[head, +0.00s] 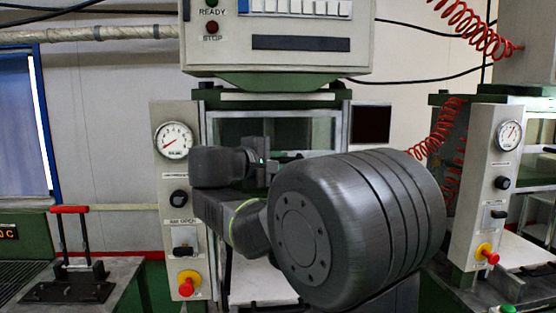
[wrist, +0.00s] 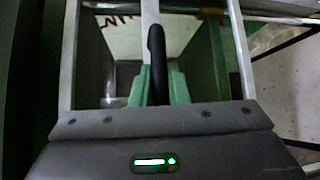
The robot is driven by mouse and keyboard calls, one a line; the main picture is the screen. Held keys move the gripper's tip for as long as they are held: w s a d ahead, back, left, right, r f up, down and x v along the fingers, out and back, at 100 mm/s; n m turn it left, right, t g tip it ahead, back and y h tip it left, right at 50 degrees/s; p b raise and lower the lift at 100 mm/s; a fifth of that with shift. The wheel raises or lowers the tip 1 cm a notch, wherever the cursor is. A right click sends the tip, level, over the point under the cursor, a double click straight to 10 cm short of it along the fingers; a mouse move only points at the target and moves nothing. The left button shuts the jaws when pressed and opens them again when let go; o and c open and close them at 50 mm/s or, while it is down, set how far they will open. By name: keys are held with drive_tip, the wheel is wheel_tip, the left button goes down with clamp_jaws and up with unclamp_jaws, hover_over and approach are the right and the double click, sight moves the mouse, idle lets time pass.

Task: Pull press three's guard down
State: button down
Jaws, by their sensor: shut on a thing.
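The press in the middle of the head view has a clear guard (head: 315,130) in a light metal frame, raised behind my arm. In the wrist view, the guard's black bar handle (wrist: 157,50) runs upright in the picture between the green finger pads. My gripper (wrist: 157,84) is shut on this handle. In the head view, my gripper (head: 282,162) is at the guard's front, near its lower part. My arm hides much of the press below, and the handle is hard to make out there. No press number is readable.
A column with a gauge (head: 174,140), knob and red-yellow stop button (head: 188,284) stands left of the guard. A control box (head: 278,38) hangs above. A second press (head: 494,185) stands at right. A red-handled lever (head: 72,245) is on the left bench.

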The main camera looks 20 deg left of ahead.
wheel_tip(320, 180, down, 26)
drive_tip(key=b, duration=2.2)
drive_tip(key=shift+f, duration=0.2)
drive_tip(key=c, duration=1.4)
unclamp_jaws()
drive_tip(key=shift+r, duration=0.1)
drive_tip(key=v, duration=1.4)
drive_tip(key=shift+w+r, duration=0.15)
drive_tip(key=shift+w, duration=0.05)
drive_tip(key=x, duration=1.3)
drive_tip(key=shift+w, duration=0.3)
drive_tip(key=shift+d, duration=0.1)
